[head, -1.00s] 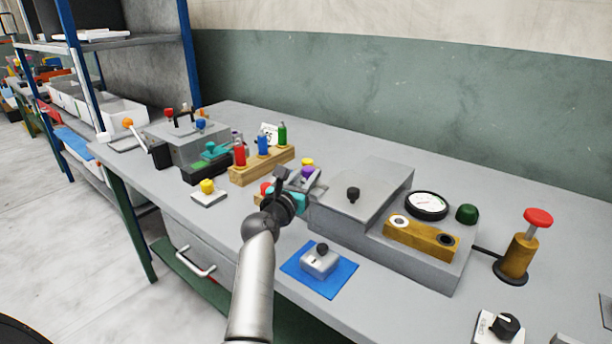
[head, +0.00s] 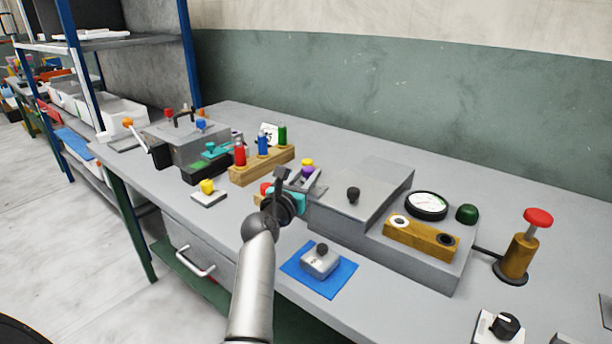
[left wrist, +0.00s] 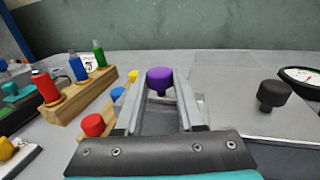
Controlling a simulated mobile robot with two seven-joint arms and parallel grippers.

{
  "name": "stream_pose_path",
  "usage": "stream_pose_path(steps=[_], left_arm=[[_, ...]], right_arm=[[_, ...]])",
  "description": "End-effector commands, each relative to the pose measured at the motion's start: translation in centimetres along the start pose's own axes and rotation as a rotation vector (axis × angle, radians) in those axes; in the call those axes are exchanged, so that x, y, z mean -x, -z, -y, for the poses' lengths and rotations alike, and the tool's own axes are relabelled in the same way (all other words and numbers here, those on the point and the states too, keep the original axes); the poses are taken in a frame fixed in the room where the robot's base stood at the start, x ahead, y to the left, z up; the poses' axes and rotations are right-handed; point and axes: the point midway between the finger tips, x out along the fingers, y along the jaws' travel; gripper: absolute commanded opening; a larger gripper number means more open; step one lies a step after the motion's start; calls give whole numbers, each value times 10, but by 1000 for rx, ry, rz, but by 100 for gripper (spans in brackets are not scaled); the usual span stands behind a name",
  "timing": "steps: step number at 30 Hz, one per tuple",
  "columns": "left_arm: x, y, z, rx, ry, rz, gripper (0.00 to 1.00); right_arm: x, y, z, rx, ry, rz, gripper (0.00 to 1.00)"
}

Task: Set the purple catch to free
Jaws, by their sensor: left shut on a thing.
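The purple catch (head: 307,170) is a round purple knob at the left side of the grey press box. In the left wrist view the purple catch (left wrist: 160,77) sits between the far ends of my two fingers. My left gripper (head: 313,179) is shut on it, and the fingers also show in the left wrist view (left wrist: 162,86). The fingers and wrist hide the catch's base and mount, so I cannot tell its setting. My right gripper is not in view.
The grey press box (head: 365,192) with a black knob (head: 353,194) stands right of the gripper. A wooden rack (head: 262,168) with red, blue and green bottles is behind left. A red knob (left wrist: 92,124) is close by the left finger. A blue mat (head: 336,283) lies in front.

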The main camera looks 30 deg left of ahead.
Motion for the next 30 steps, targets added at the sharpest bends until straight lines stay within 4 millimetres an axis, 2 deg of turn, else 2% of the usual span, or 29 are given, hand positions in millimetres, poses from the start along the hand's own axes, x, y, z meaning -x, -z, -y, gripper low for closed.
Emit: stream_pose_path(steps=[5,14,23,24,30], left_arm=[[0,1,-1,0,0,-2,0],[-9,1,-34,-2,-1,-2,0],[-9,0,-37,-2,-5,0,0],[-9,0,-37,-2,-6,1,42],[-9,0,-37,-1,-4,1,65]], right_arm=[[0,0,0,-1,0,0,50],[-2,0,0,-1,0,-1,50],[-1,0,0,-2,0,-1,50],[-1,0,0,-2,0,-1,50],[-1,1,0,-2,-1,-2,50]])
